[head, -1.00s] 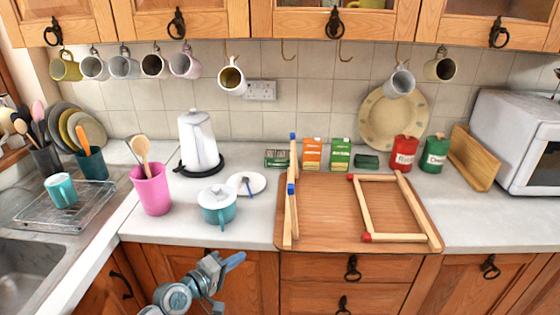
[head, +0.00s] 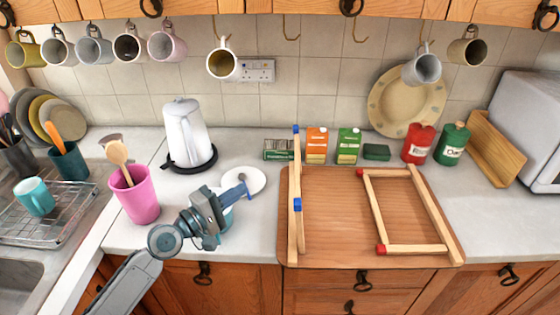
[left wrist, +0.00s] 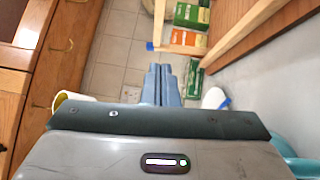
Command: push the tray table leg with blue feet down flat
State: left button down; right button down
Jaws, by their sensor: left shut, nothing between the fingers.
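The wooden tray table (head: 335,225) lies on the counter, legs side up. Its leg with blue feet (head: 296,170) stands upright along the left edge, blue ends raised. The leg with red feet (head: 419,248) looks folded down over the right half. My left gripper (head: 242,190) is shut and empty, above the counter left of the blue-footed leg and apart from it. In the left wrist view the shut fingers (left wrist: 162,85) point towards the blue-footed leg (left wrist: 159,18), one blue foot (left wrist: 150,46) showing beyond them. My right gripper is not in view.
A teal pot (head: 226,222) is partly hidden behind my left gripper, near a white plate (head: 258,178). A pink utensil cup (head: 136,198) and a kettle (head: 184,140) stand further left. Cartons (head: 317,146) and canisters (head: 419,145) line the tray's back.

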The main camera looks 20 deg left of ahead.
aim_at(299, 184)
pick_arm(q)
jog(key=w+d+r+p, duration=0.1)
jog(key=w+d+p, duration=0.1)
jog(key=w+d, duration=0.7)
jog(key=shift+w+r, duration=0.15)
jog(key=shift+r, duration=0.1)
dwell(0.4)
